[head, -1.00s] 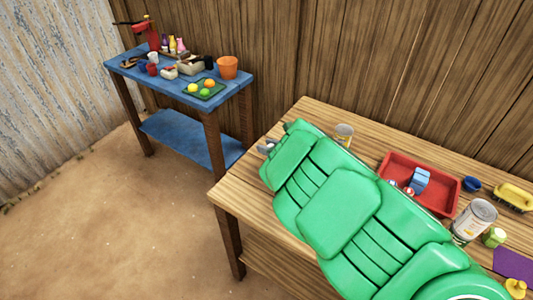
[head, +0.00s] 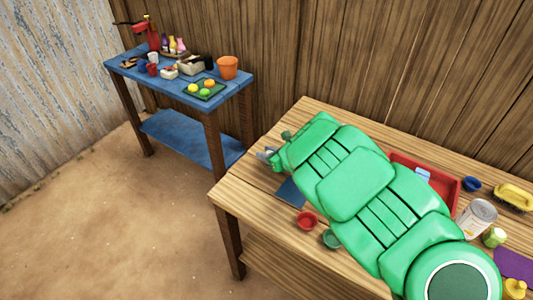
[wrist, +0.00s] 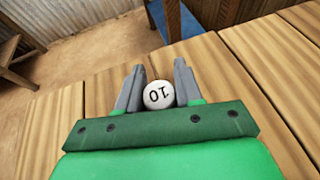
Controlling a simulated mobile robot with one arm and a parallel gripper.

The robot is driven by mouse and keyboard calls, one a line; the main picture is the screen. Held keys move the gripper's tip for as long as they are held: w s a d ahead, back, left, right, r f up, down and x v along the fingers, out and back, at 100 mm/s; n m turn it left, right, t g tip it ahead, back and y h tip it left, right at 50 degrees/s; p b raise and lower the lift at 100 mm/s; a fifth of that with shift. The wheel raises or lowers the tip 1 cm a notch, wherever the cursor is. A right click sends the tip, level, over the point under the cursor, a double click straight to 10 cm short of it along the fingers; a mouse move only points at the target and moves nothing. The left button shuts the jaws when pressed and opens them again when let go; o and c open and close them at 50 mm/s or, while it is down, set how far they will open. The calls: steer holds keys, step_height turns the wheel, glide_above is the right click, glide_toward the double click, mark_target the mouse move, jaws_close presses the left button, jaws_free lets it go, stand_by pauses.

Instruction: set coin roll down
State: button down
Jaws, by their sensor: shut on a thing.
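My gripper (wrist: 158,92) is shut on the coin roll (wrist: 158,95), whose round white end marked "10" shows between the two grey fingers in the wrist view. Wooden table top lies behind and around it in that view. I cannot tell whether the roll touches the wood. In the head view my gripper (head: 268,153) is at the left part of the wooden table (head: 250,190), near its left edge, and the roll cannot be made out there. My green arm covers much of the table.
A dark blue flat thing (head: 290,192), a red bowl (head: 307,221) and a green bowl (head: 332,239) are beside my arm. The table's left front is bare. A blue table (head: 225,88) stands apart.

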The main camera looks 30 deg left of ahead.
steer(key=shift+f, duration=0.1)
steer(key=c, duration=0.7)
jaws_free()
steer(key=shift+c, duration=0.2)
steer(key=shift+r, duration=0.2)
steer(key=shift+v, duration=6)
steer(key=shift+f, duration=0.1)
